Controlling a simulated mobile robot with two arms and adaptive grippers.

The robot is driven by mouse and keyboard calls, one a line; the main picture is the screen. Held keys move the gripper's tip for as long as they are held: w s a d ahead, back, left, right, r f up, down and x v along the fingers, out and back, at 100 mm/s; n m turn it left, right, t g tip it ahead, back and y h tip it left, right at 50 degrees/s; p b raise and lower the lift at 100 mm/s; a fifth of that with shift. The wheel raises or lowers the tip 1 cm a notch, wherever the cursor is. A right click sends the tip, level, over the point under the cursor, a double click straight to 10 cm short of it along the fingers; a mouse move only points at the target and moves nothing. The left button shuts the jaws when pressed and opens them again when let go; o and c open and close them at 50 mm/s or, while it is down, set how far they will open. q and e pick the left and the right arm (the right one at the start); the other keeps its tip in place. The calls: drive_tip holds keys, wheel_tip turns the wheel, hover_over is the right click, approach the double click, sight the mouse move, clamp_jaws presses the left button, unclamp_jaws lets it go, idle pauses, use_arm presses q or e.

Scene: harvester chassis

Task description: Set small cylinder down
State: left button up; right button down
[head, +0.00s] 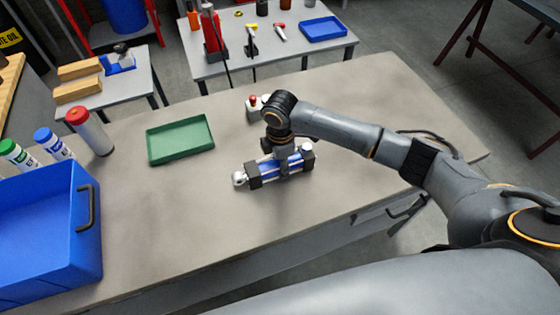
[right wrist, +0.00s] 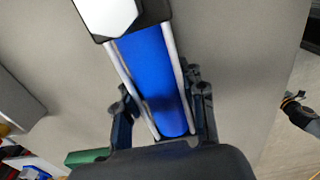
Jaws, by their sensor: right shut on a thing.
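The small cylinder (head: 266,172) has a blue body, silver rods, black end blocks and a silver rod eye at its left end. It lies level at or just above the grey workbench (head: 330,225); I cannot tell whether it touches. My right gripper (head: 287,164) points down over its middle and is shut on it. In the right wrist view, the blue barrel (right wrist: 155,75) runs between the two dark fingers (right wrist: 163,108), one on each side. My left gripper is not in view.
A green tray (head: 181,147) lies left of the cylinder. A blue crate (head: 45,240) stands at the left front, with a red-capped canister (head: 92,132) behind it. A small box with a red button (head: 254,108) stands behind my gripper. The bench in front is clear.

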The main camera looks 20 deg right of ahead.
drive_tip(key=shift+w+r, duration=0.1)
drive_tip(key=c, duration=0.8)
unclamp_jaws()
drive_tip(key=shift+f, duration=0.2)
drive_tip(key=shift+r, duration=0.1)
wheel_tip(320, 180, up, 12)
drive_tip(key=shift+r+b, duration=0.1)
drive_tip(key=shift+b, duration=0.65)
